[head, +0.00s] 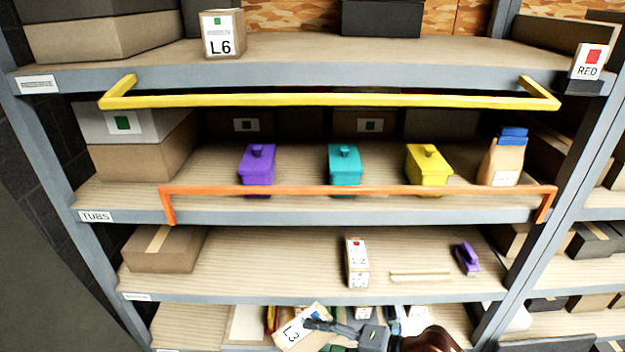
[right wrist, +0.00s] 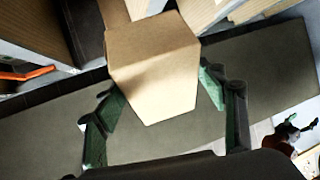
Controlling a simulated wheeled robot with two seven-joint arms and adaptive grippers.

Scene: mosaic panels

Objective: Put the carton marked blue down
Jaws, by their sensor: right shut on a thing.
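A tan carton labelled L3 (head: 297,328) is tilted at the bottom of the head view, in front of the lowest visible shelf. My right gripper (head: 318,325) is shut on it; no blue mark on it can be made out. In the right wrist view the plain cardboard side of the carton (right wrist: 155,70) sits between the two green fingers of my right gripper (right wrist: 160,92).
A carton marked L2 (head: 357,262) and a purple object (head: 466,257) stand on the shelf above. An orange rail (head: 350,190) and a yellow rail (head: 330,100) stick out in front. Purple (head: 256,170), teal (head: 344,167) and yellow (head: 428,168) tubs stand higher. The L2 shelf's left-middle is bare.

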